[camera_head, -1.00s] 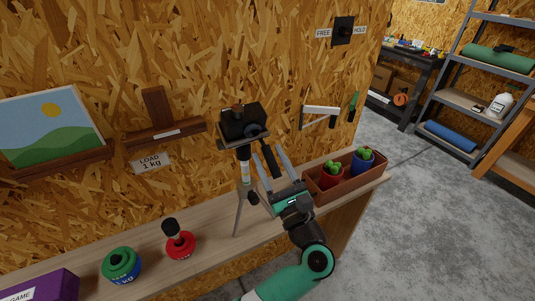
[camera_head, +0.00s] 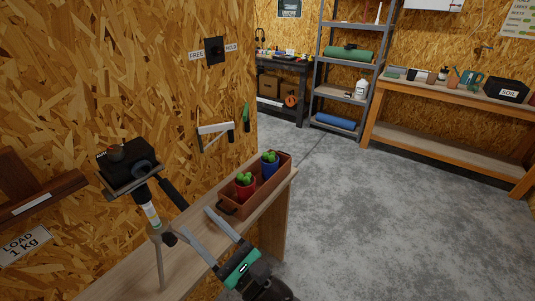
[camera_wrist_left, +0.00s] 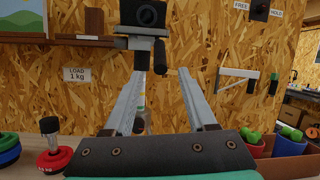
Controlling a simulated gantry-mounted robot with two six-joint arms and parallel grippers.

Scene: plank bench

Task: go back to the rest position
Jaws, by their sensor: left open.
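My left gripper (camera_head: 193,221) is open and empty, its fingers pointing up and left above the narrow plank shelf (camera_head: 123,278). It is to the right of a small tripod (camera_head: 158,262) that carries a black camera (camera_head: 128,163). In the left wrist view the two open fingers (camera_wrist_left: 161,72) point toward the wall, and the black camera (camera_wrist_left: 144,13) stands beyond their tips. No object shows gripped between them. My right gripper is in neither view.
A brown planter (camera_head: 267,188) with red and blue pots stands at the shelf's right end. A red weight (camera_wrist_left: 54,159) is at the left wrist view's lower left. Wall brackets (camera_head: 215,133) jut out. Open grey floor (camera_head: 400,220) lies right.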

